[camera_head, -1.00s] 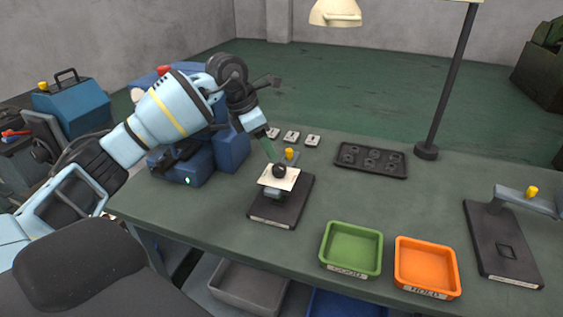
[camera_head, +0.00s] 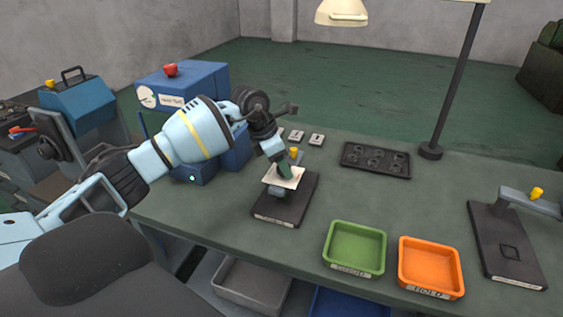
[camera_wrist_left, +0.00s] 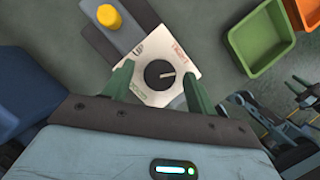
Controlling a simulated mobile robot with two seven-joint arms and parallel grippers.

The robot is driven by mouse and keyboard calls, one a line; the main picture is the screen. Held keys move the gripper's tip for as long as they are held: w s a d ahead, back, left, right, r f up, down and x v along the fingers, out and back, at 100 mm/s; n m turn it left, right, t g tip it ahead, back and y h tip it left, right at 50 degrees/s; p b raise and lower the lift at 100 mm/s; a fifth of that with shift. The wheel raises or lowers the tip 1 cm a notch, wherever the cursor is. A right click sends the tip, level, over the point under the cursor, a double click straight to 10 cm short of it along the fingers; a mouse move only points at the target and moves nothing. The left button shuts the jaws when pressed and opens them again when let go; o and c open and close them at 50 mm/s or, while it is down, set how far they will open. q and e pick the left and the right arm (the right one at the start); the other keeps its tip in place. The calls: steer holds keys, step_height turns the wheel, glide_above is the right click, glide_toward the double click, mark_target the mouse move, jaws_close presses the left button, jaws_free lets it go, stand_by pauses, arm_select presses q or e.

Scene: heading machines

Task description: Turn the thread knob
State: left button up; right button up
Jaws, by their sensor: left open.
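The thread knob (camera_wrist_left: 160,74) is a round black dial with a pale pointer line, set on a white plate (camera_wrist_left: 142,88) with printed labels. In the wrist view the pointer aims right. The plate sits on a small black-based fixture (camera_head: 293,207), and it also shows in the head view (camera_head: 290,180). My left gripper (camera_wrist_left: 154,80) is open, with one green finger at each side of the knob and a visible gap to it. In the head view the left fingers (camera_head: 285,168) cover the knob.
A yellow knob (camera_wrist_left: 116,17) stands behind the plate. A green tray (camera_head: 355,249) and an orange tray (camera_head: 430,267) lie to the right. A dark tray (camera_head: 376,160) and lamp post (camera_head: 455,80) stand farther back. A blue machine (camera_head: 215,155) is beside my left arm.

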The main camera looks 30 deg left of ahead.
arm_select(q)
steer(key=shift+c, duration=0.5)
